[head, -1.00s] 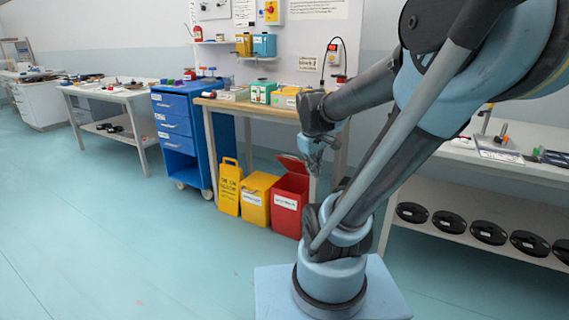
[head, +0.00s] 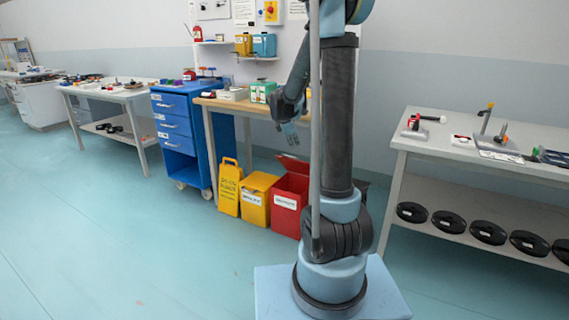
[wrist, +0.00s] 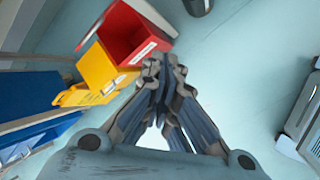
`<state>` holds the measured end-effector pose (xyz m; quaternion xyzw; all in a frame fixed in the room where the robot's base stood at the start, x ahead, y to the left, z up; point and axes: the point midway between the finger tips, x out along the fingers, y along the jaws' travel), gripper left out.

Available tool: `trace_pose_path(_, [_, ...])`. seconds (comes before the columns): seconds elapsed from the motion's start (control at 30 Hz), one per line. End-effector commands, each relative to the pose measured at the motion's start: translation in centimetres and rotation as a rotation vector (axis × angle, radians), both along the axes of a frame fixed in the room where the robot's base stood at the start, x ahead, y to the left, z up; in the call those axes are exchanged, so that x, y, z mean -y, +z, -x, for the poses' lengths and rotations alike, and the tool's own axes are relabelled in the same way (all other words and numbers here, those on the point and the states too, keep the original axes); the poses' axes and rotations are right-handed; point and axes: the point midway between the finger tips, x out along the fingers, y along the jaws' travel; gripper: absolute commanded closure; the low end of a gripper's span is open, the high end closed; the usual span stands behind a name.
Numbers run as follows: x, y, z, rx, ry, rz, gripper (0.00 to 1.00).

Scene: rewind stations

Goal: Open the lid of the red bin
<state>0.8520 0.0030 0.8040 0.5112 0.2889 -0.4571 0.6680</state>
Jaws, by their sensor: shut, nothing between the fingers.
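The red bin (head: 288,208) stands on the floor in front of the wooden bench, with a white label on its front. Its lid (head: 293,164) is raised and tilted back, and the bin's top is open. In the wrist view the red bin (wrist: 127,38) shows its open inside, just beyond and left of my fingertips. My gripper (head: 291,140) is shut and empty, above the bin and apart from it. It also shows in the wrist view (wrist: 162,68). My arm hides part of the bin's right side in the head view.
A yellow bin (head: 257,203) stands left of the red bin, with a yellow floor sign (head: 229,190) beside it. A blue drawer cart (head: 178,125) and the wooden bench (head: 225,105) are behind. A white table (head: 440,140) stands right. The floor at front left is clear.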

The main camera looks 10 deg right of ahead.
Motion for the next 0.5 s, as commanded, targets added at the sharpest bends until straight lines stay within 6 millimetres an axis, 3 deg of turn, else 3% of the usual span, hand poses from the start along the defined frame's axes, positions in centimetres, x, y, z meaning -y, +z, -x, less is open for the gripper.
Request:
trace_pose_path(0.1, [-0.8, -1.7, -3.6, -0.016, 0.103, 0.072, 1.00])
trace_pose_path(0.5, [-3.6, -8.8, -13.6, -0.081, 0.443, 0.333, 1.00])
